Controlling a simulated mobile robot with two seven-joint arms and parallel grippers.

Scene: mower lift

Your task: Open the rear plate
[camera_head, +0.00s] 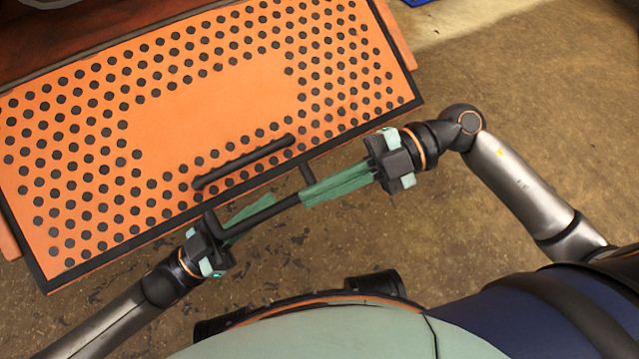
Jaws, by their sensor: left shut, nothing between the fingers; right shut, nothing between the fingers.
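The rear plate (215,100) is an orange panel with black round holes, a plain middle and a dark rim, at the upper left. A black handle bar (245,160) lies along its lower part. A second dark bar (270,212) with short legs shows just below the plate's lower edge. My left gripper (268,201) is shut at the left of this bar, its green fingers pointing right. My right gripper (306,196) is shut near its right end, its fingers pointing left across the bar. Neither holds anything. Whether the fingers touch the bar I cannot tell.
A dark reddish body (90,35) stands behind the plate at the top left. The brown floor (530,100) is clear to the right. A blue thing (417,2) is cut off at the top edge.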

